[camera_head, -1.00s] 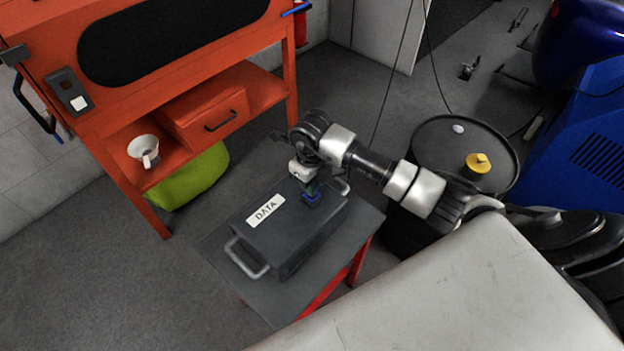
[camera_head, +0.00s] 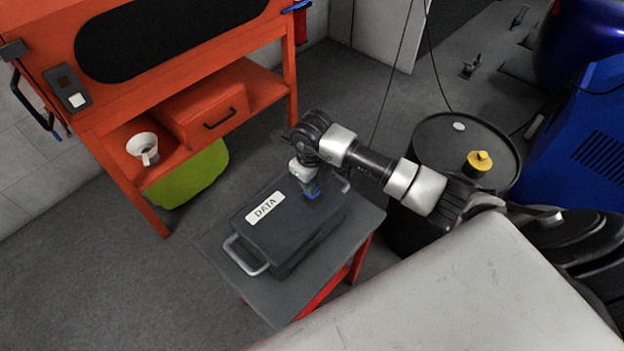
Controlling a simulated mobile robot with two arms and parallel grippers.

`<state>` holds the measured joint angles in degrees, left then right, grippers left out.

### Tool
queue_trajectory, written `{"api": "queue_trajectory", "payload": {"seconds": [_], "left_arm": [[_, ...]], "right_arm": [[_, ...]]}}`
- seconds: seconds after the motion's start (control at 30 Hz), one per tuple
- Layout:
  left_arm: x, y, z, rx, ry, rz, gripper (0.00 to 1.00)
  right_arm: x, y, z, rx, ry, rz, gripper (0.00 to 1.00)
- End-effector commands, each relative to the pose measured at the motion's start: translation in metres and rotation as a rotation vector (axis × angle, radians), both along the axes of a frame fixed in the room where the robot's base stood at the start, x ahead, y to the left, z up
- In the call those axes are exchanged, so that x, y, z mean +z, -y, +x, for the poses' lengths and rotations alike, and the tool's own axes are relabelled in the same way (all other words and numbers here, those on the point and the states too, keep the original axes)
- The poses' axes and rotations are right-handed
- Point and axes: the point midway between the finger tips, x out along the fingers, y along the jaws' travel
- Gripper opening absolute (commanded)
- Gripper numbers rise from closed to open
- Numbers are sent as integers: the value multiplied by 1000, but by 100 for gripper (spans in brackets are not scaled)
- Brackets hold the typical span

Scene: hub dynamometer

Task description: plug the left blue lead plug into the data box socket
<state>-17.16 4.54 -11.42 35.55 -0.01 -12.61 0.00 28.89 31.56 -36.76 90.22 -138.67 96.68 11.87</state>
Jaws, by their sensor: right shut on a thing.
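The dark data box (camera_head: 300,236) with its white DATA label lies on a small grey-topped stand with red legs. My right gripper (camera_head: 311,187) is over the right part of the box's top, pointing down. It is shut on the blue lead plug (camera_head: 312,196), of which only a small blue part shows at the fingertips, at or just above the box top. The data box socket is hidden under the gripper and plug, so I cannot tell whether the plug is in it. My left gripper is not in view.
A black drum (camera_head: 440,140) with a yellow cap is behind my right arm. A pale surface (camera_head: 450,300) fills the lower right. Floor left of the stand is clear.

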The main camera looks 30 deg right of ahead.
Motion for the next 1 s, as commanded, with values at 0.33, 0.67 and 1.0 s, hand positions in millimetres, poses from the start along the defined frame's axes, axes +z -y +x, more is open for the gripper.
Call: {"api": "queue_trajectory", "payload": {"seconds": [0.33, 0.67, 1.0], "left_arm": [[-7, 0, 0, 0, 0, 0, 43], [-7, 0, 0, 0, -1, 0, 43], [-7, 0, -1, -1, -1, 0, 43]], "right_arm": [[-9, 0, 0, 0, 0, 0, 0], [-9, 0, 0, 0, 0, 0, 51], [-2, 0, 1, -1, 2, 1, 51]]}}
